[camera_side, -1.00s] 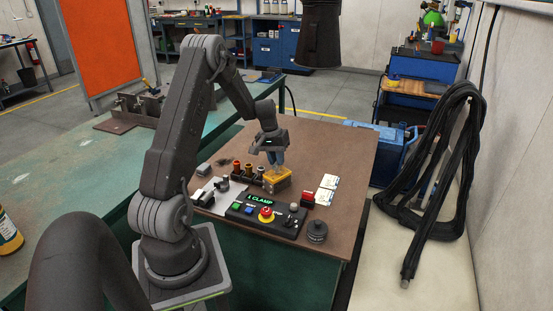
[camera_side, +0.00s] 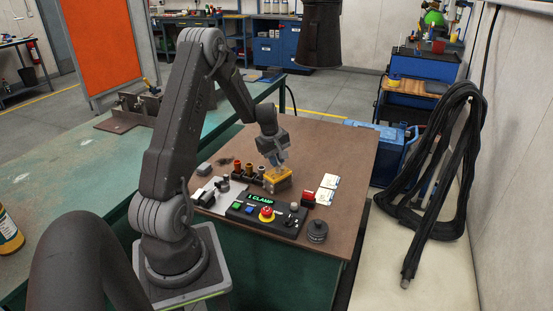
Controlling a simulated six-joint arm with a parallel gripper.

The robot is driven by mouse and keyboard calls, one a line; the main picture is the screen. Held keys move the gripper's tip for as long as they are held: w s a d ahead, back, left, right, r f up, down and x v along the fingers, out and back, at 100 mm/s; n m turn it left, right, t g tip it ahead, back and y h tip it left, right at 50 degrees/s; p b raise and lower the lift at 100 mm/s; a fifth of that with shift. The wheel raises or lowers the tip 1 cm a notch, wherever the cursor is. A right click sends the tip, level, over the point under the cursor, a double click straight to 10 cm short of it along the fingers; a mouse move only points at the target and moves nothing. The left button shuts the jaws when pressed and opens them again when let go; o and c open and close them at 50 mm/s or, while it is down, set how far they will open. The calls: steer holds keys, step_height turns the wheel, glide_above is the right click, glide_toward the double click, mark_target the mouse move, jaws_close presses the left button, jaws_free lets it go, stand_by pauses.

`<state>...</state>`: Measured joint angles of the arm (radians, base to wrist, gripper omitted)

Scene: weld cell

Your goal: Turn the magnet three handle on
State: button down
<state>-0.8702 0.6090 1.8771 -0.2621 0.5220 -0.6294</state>
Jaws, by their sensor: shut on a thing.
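A yellow block-shaped magnet (camera_side: 279,183) sits on the brown table, behind the control box. My gripper (camera_side: 276,162) is right above it, pointing down, with its fingertips at the top of the magnet. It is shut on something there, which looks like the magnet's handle. The fingers and wrist cover the handle, so its angle cannot be seen. No number can be read on the magnet.
A black control box (camera_side: 241,218) with a green CLAMP display and a red stop button (camera_side: 266,214) stands in front. Several small capped fittings (camera_side: 249,168) stand left of the magnet. White cards (camera_side: 328,181) lie to the right. The table's back right is clear.

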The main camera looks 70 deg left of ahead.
steer(key=shift+n, duration=1.2)
steer(key=c, duration=1.1)
jaws_free()
steer(key=s+r, duration=0.1)
steer(key=r, duration=0.8)
steer(key=s+d+r, duration=0.1)
steer(key=r, duration=0.3)
steer(key=shift+s+r, duration=0.3)
